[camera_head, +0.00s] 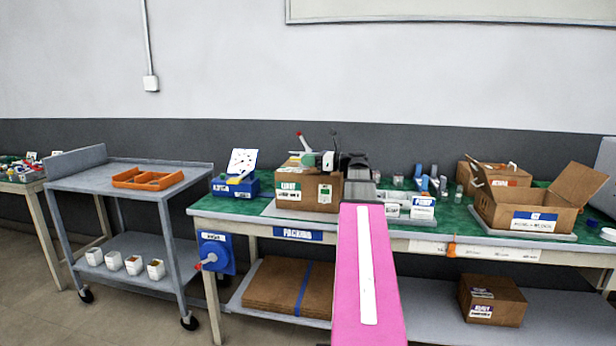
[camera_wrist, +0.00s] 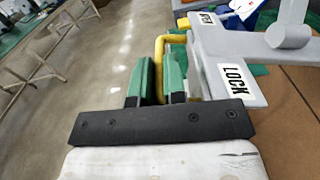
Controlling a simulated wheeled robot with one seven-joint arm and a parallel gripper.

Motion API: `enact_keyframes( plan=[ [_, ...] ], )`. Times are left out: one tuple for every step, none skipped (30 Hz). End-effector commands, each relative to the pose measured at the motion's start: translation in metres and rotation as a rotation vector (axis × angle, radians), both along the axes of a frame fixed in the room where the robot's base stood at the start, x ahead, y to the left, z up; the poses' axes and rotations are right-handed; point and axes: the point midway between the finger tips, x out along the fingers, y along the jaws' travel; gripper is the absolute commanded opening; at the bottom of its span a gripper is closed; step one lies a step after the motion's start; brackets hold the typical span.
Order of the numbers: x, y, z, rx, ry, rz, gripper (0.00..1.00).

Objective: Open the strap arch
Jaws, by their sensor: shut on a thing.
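In the wrist view, a yellow bent bar (camera_wrist: 159,48), which looks like the strap arch, rises between the green fingers of my gripper (camera_wrist: 160,76). The fingers are shut on its lower part, one on each side. The bar's top bends right toward a grey body (camera_wrist: 255,87) with LOCK labels. In the head view, my gripper's fingers and the arch are too small or hidden to make out clearly. They are near the cardboard box (camera_head: 308,191) on the packing table (camera_head: 262,219), behind my pink arm.
A blue box (camera_head: 235,187) stands left of the cardboard box. An open carton (camera_head: 530,212) stands at the right, and small parts stand between. A grey cart (camera_head: 128,173) with an orange tray (camera_head: 147,179) is at the left. Bare floor shows in the wrist view.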

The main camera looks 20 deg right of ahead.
Motion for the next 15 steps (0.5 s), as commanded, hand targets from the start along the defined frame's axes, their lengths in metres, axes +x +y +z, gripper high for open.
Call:
enact_keyframes(
  plan=[
    [0.004, -0.003, 0.016, 0.021, 0.027, 0.000, 0.00],
    [0.006, -0.004, 0.023, 0.034, 0.047, 0.000, 0.00],
    [0.008, -0.006, 0.033, 0.051, 0.073, 0.000, 0.00],
    [0.010, -0.007, 0.040, 0.065, 0.092, 0.001, 0.00],
    [0.012, -0.008, 0.047, 0.077, 0.111, 0.001, 0.00],
    [0.015, -0.010, 0.057, 0.095, 0.136, 0.001, 0.00],
    [0.017, -0.012, 0.063, 0.108, 0.155, 0.001, 0.00],
    [0.020, -0.013, 0.069, 0.120, 0.174, 0.001, 0.00],
    [0.023, -0.015, 0.079, 0.137, 0.199, 0.001, 0.00],
    [0.026, -0.017, 0.085, 0.150, 0.218, 0.001, 0.00],
    [0.029, -0.019, 0.091, 0.157, 0.229, 0.001, 0.00],
    [0.033, -0.022, 0.100, 0.155, 0.226, 0.001, 0.00],
    [0.036, -0.024, 0.107, 0.154, 0.224, 0.001, 0.00],
    [0.039, -0.026, 0.114, 0.154, 0.224, 0.001, 0.00],
    [0.044, -0.030, 0.122, 0.155, 0.225, 0.001, 0.00]
  ],
)
